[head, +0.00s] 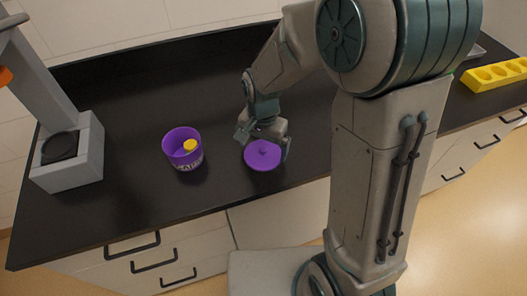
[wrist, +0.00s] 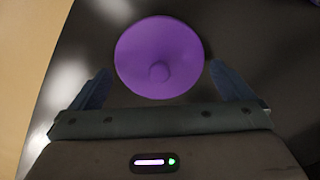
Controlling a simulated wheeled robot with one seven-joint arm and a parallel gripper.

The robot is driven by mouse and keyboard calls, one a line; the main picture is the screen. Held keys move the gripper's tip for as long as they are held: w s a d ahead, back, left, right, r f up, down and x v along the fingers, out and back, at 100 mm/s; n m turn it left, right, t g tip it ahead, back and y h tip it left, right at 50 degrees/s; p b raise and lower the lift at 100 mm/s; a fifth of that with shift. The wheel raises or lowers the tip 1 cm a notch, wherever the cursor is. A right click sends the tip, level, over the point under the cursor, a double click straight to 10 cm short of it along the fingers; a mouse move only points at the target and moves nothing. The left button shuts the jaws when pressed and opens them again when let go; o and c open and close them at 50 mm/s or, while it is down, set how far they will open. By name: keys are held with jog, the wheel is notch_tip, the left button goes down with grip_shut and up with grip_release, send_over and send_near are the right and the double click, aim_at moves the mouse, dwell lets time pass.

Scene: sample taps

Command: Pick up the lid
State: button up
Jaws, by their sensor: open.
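The purple lid (head: 263,155) is a round disc with a small knob on top. It lies on the black counter, near its front edge. In the wrist view the lid (wrist: 150,50) shows from above, between and a little beyond my fingers. My gripper (head: 264,145) is above the lid, jaws open and empty; in the wrist view its two fingers (wrist: 163,86) stand wide apart on either side of the knob. I cannot tell whether the fingertips touch the lid or counter. A purple cup (head: 172,155) stands open to the left, with a yellow thing (head: 190,145) inside.
A grey machine (head: 85,160) stands at the counter's left end. A yellow tray with round holes (head: 497,75) lies at the far right, beyond my arm. The black counter (head: 130,95) is clear behind the cup.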

jog(key=shift+f, duration=0.55)
jog(key=c, duration=0.6)
jog(key=shift+r, duration=0.15)
jog(key=shift+c, duration=0.2)
